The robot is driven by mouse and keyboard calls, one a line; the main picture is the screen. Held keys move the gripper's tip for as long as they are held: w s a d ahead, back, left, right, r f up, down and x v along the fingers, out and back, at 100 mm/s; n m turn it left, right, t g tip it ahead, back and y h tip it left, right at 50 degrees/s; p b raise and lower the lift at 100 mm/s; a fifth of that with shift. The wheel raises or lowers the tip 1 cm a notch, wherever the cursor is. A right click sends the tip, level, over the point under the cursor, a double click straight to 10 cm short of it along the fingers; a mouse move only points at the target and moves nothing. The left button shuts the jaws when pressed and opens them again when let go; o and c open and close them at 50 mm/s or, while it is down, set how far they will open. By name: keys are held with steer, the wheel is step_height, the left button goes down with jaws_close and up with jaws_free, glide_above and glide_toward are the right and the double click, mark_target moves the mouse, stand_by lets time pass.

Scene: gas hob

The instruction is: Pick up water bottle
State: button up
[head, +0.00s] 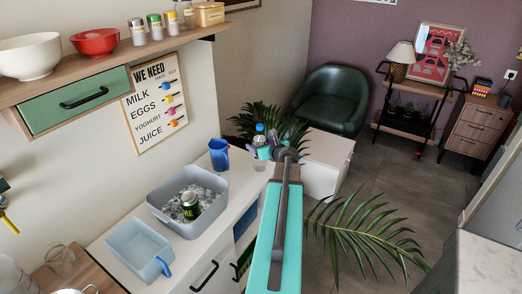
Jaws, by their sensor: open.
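The water bottle (259,138) is clear with a blue cap and stands upright at the far end of the white counter (225,212). My arm reaches out from the bottom of the head view, and my gripper (264,153) is at the bottle, at about its middle height. The gripper is open, with its teal part overlapping the bottle in the picture. I cannot tell whether it touches the bottle. The gripper's wrist hides part of the bottle's right side.
A grey tub (160,213) holds ice and a green can (190,205). A pale blue container (134,246) sits nearer. A shelf (118,62) overhangs the left; plant leaves (270,122) rise behind the bottle.

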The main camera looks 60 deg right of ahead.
steer(key=shift+w+d+f, duration=0.2)
steer(key=shift+w, duration=0.2)
steer(key=shift+c, duration=0.3)
steer(key=c, duration=1.6)
steer(key=shift+o, duration=0.2)
steer(key=shift+r, duration=0.15)
